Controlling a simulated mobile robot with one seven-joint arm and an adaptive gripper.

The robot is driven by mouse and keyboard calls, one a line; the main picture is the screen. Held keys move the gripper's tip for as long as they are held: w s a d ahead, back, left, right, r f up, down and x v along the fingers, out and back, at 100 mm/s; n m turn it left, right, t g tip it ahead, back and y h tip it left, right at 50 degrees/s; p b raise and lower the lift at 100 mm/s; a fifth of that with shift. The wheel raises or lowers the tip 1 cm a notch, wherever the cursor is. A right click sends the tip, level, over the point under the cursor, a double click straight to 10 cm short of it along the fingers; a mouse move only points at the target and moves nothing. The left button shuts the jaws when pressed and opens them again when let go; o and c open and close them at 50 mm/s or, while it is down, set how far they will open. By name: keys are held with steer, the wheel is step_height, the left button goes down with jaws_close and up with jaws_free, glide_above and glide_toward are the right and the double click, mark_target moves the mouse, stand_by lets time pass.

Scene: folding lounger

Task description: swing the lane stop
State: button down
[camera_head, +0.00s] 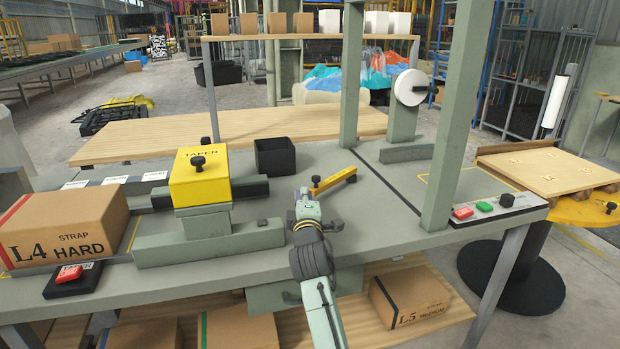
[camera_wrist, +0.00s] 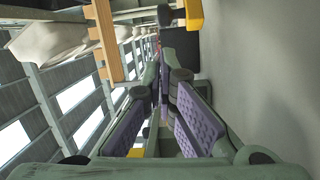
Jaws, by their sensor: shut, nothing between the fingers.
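The lane stop looks to be the yellow bar (camera_head: 335,180) with a black knob (camera_head: 316,181) at its left end, lying slantwise on the grey bench top. My gripper (camera_head: 303,194) is shut and empty, low over the bench just in front and to the left of the bar's knob end. In the wrist view my gripper's purple-padded fingers (camera_wrist: 166,58) come together at the tips. A yellow piece (camera_wrist: 194,14) with a black knob (camera_wrist: 172,15) shows beyond them at the top. I cannot tell whether the fingertips touch the bar.
A yellow TAPER block (camera_head: 200,177) on a grey slide stands left of my gripper. A black open bin (camera_head: 274,157) is behind it. A cardboard box (camera_head: 62,229) sits at far left. A grey post (camera_head: 458,120) and a button panel (camera_head: 495,208) are at right. Bare bench lies right of the bar.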

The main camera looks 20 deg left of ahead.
steer(key=p+x, duration=0.2)
steer(key=x, duration=0.6)
steer(key=shift+w+a, duration=0.1)
steer(key=shift+w, duration=0.1)
